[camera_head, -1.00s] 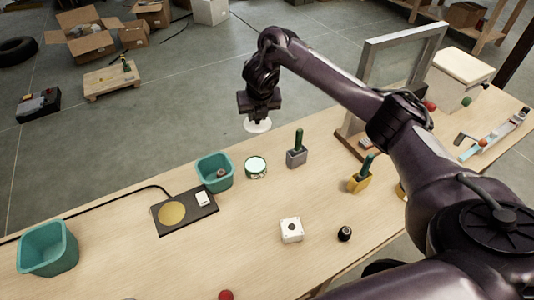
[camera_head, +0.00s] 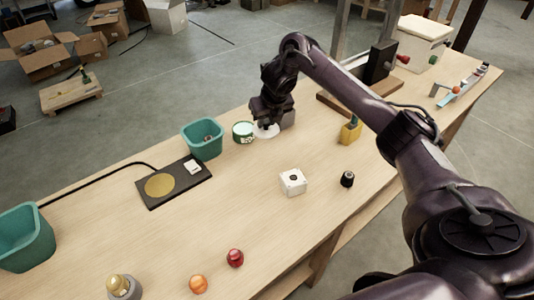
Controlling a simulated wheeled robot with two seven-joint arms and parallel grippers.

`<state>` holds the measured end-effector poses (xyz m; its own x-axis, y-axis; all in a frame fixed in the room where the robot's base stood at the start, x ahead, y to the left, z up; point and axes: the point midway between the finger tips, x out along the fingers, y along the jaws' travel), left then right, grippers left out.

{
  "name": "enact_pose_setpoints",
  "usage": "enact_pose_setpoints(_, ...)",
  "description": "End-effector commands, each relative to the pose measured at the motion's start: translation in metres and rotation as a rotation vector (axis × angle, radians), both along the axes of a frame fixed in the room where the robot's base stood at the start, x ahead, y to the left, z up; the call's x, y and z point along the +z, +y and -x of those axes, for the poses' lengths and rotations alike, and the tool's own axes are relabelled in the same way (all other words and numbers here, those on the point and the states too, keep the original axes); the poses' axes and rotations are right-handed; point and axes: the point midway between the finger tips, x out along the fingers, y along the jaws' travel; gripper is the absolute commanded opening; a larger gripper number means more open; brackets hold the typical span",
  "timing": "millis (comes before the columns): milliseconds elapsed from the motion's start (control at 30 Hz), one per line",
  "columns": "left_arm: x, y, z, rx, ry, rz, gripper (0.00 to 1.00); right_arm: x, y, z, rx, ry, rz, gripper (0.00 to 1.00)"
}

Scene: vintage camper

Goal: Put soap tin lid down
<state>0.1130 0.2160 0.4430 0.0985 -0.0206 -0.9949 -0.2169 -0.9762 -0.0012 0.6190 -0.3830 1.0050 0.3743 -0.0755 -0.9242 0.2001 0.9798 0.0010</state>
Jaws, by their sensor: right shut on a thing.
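The soap tin lid (camera_head: 262,133) is a pale white disc under my right gripper (camera_head: 266,124). My right gripper points down and is shut on the lid. The lid is low over the far side of the wooden table (camera_head: 240,205), and I cannot tell whether it touches the top. The round green tin (camera_head: 243,132) with a pale top stands just left of the lid, close beside it. My left gripper is out of view.
A grey block (camera_head: 289,118) is partly hidden just right of my gripper. A teal bin (camera_head: 203,139) stands left of the tin, with a black pad (camera_head: 174,185) before it. A white box (camera_head: 293,182) and black knob (camera_head: 347,179) stand nearer.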

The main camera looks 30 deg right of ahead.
Motion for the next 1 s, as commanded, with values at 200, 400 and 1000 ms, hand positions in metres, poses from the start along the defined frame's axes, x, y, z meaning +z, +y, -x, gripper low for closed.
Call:
enact_pose_setpoints(200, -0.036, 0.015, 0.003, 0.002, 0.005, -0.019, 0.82, -0.053, 0.001, 0.0, 0.0, 0.002, -0.003, 0.03)
enact_pose_setpoints(400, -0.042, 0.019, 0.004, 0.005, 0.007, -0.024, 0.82, -0.063, 0.0, 0.0, 0.0, 0.0, 0.0, 0.03)
enact_pose_setpoints(1000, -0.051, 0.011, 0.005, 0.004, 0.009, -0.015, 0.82, -0.098, 0.0, 0.0, 0.0, 0.0, 0.001, 0.03)
